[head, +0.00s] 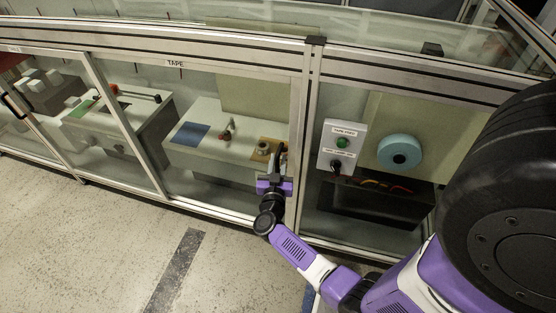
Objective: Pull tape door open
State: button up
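The tape door (229,75) is a clear panel in a silver frame, with a "TAPE" label (176,63) on its top rail. Its right edge meets the upright post (306,120). My gripper (279,160) is at the right side of this door, low near the post, with its fingers pointing up and away from me. The door handle is not clearly visible; my gripper covers that spot. Whether the fingers touch or hold anything is too small to tell. The door appears shut against the post.
Behind the tape panel is a white bench with a blue pad (190,134) and a tan pad (268,150). Right of the post are a control box (341,147) with a green button and a teal roll (399,151). The floor (90,225) at left is clear.

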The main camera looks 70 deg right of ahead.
jog(key=shift+w+d, duration=0.15)
jog(key=shift+d, duration=0.3)
jog(key=shift+c, duration=0.4)
grip_shut()
dwell(0.8)
